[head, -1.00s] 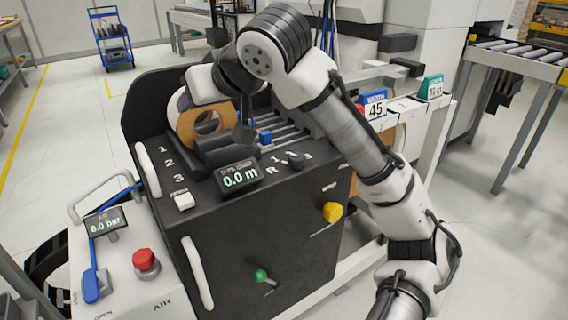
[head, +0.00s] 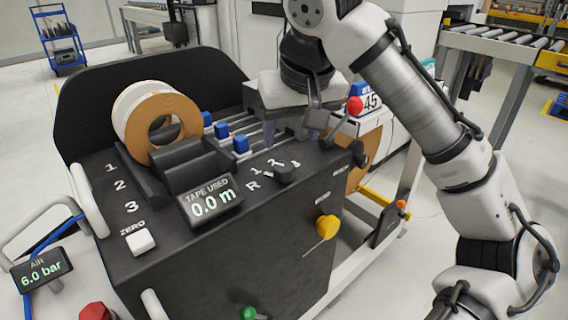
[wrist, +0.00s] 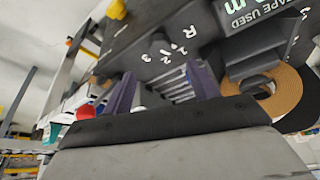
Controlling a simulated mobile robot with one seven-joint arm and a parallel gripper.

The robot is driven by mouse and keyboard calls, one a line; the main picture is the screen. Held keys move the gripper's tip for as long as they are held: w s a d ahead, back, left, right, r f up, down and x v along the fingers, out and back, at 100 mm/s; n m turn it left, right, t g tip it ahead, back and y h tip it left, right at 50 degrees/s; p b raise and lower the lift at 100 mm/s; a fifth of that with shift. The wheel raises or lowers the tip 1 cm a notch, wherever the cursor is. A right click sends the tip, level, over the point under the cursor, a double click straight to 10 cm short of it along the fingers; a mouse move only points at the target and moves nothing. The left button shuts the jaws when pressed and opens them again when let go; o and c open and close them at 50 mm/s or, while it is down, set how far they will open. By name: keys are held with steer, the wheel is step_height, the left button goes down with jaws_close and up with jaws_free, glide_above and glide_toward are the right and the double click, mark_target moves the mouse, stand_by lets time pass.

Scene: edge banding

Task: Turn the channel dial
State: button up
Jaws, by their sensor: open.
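The channel dial (head: 285,174) is a small black knob on the black machine's sloped top, with white marks R, 1, 2 and 3 around it. My gripper (head: 290,137) is open and empty, pointing down just behind the dial and apart from it in the head view. In the wrist view, the two purple-grey fingers of my gripper (wrist: 163,90) stand wide apart, with the white marks beyond them.
A tape roll (head: 157,120) sits left of several slots with blue sliders (head: 240,144). The "0.0 m" display (head: 210,201) is left of the dial. A red-knobbed lever (head: 354,104) stands close right of my gripper. A yellow knob (head: 327,227) is on the front.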

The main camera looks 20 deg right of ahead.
mark_target(284, 166)
steer(key=b+x, duration=0.1)
steer(key=x, duration=0.8)
steer(key=shift+w+f, duration=0.1)
steer(key=c, duration=1)
